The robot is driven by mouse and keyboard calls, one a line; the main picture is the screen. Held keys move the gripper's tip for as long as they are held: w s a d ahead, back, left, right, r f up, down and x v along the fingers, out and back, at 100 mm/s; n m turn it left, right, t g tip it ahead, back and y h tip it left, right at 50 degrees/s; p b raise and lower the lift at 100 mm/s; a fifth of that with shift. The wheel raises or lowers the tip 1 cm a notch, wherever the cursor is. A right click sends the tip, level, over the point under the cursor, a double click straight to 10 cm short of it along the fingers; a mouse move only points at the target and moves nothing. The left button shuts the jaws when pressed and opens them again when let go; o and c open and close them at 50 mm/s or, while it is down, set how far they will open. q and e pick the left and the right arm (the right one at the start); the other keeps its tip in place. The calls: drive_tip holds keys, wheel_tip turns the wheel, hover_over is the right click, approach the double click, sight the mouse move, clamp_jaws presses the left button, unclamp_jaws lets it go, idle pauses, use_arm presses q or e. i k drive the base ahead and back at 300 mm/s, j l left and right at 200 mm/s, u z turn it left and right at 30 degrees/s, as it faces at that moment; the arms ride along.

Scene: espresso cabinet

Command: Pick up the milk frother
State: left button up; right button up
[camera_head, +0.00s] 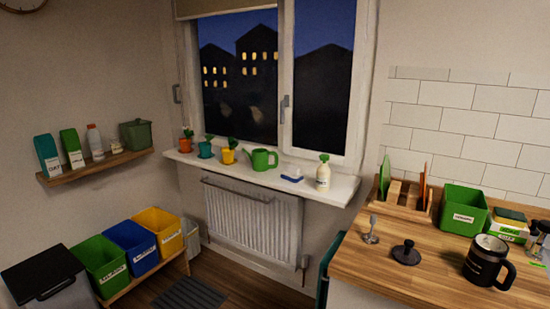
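The wooden counter (350,262) is at the right of the head view. On it stands a black cylindrical vessel (484,266) with a silver rim, a pale label and a handle on its right. A small slim silver item (371,231) stands upright on a round base near the counter's left edge. A black round item with a short upright knob (406,253) lies between them. I cannot tell for certain which of these is the milk frother. Neither of my grippers is in view.
A wooden rack (404,194) with upright boards, a green bin (463,209) and a sponge box (508,226) stand at the counter's back. A dark item (541,236) is cut off at the right edge. Coloured bins (131,247) stand at lower left; the counter's front left is clear.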

sight(486, 256)
drive_tip(key=z, duration=1.35)
